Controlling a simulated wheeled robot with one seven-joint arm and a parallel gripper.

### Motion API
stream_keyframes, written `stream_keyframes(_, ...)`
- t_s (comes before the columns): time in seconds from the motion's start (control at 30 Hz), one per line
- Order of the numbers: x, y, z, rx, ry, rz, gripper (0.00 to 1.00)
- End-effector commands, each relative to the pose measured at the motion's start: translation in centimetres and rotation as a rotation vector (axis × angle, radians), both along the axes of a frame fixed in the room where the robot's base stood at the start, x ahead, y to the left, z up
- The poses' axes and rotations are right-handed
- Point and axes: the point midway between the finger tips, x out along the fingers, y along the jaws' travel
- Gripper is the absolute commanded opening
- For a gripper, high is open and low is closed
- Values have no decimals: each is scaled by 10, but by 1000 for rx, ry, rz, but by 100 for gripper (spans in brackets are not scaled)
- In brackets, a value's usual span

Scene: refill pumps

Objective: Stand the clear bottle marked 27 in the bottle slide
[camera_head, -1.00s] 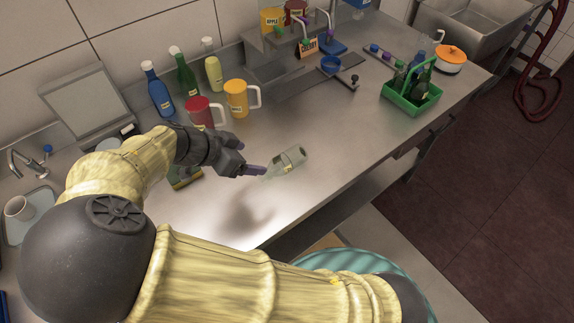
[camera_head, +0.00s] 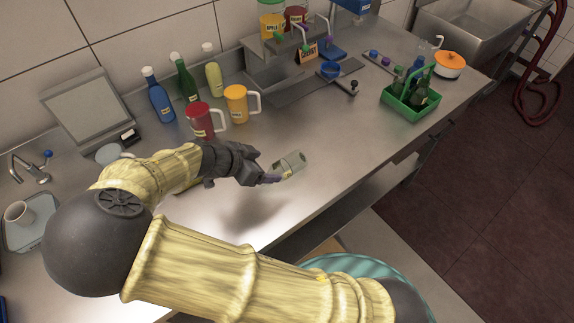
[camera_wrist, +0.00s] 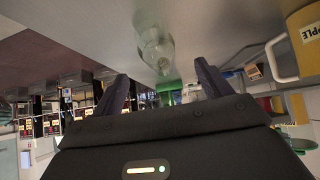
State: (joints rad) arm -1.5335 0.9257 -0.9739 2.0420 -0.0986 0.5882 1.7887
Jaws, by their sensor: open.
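In the wrist view the bottle (camera_wrist: 152,42) shows just beyond and between the two spread fingers (camera_wrist: 162,84). A dark fixture with a blue ring (camera_head: 330,70) and a small knobbed handle stands at the back of the counter; it may be the bottle slide.
A red mug (camera_head: 200,120) and a yellow mug (camera_head: 237,104) stand left of the bottle, with blue, green and pale yellow bottles behind. A green carrier (camera_head: 411,101) with bottles stands at the right. The counter between the bottle and the fixture is clear.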

Motion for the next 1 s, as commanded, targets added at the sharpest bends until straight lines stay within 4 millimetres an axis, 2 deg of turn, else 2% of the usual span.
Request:
stream_keyframes(0.1,9,-14,-14,-2,2,-4,77)
stream_keyframes(0.23,15,-23,-26,-2,1,-2,77)
stream_keyframes(0.67,18,-26,-30,0,1,-1,77)
stream_keyframes(1.0,36,-55,-58,-2,1,-1,77)
